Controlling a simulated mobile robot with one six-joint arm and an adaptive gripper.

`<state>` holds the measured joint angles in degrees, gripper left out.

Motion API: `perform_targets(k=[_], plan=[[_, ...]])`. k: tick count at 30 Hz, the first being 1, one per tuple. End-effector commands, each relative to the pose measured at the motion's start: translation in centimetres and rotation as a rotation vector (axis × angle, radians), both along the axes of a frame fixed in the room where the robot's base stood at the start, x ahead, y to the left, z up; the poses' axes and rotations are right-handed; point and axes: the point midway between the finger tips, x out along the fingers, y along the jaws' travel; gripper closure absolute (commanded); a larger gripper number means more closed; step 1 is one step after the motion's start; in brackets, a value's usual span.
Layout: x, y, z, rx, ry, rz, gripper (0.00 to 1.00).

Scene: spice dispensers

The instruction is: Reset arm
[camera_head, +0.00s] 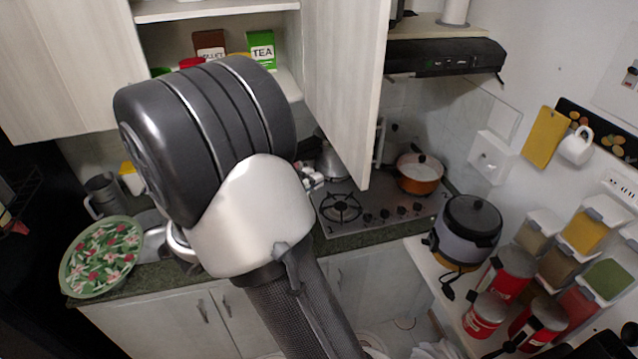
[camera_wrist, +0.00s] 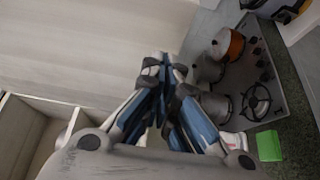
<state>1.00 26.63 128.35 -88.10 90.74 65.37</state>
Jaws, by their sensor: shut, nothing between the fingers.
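My gripper (camera_wrist: 165,75) shows in the wrist view with its blue-and-grey fingers drawn together at the tips and nothing between them. A large pale panel (camera_wrist: 90,45), which looks like a cabinet door, fills the area beyond the fingers. In the head view, my arm rises through the middle of the picture in front of the counter and the open upper cabinet.
An open cabinet door (camera_head: 346,80) hangs above the gas stove (camera_head: 370,212). An orange pot (camera_head: 419,180) stands on the stove. A green TEA box (camera_head: 262,48) sits in the cabinet. A rice cooker (camera_head: 467,230) and spice dispensers (camera_head: 585,235) are at right, a floral bowl (camera_head: 101,258) at left.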

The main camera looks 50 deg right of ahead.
Motion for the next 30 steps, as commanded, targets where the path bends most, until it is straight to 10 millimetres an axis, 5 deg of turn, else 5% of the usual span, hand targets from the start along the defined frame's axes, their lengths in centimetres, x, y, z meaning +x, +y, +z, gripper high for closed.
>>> perform_targets(k=[6,12,25,30], plan=[[-1.4,5.2,-0.1,0.0,0.003,0.008,1.0],[-2.3,8.2,-0.1,0.0,0.003,0.004,1.0],[-3.0,9.1,-0.2,0.015,0.004,-0.01,1.0],[-7.0,8.5,-3.1,0.197,0.027,-0.112,1.0]])
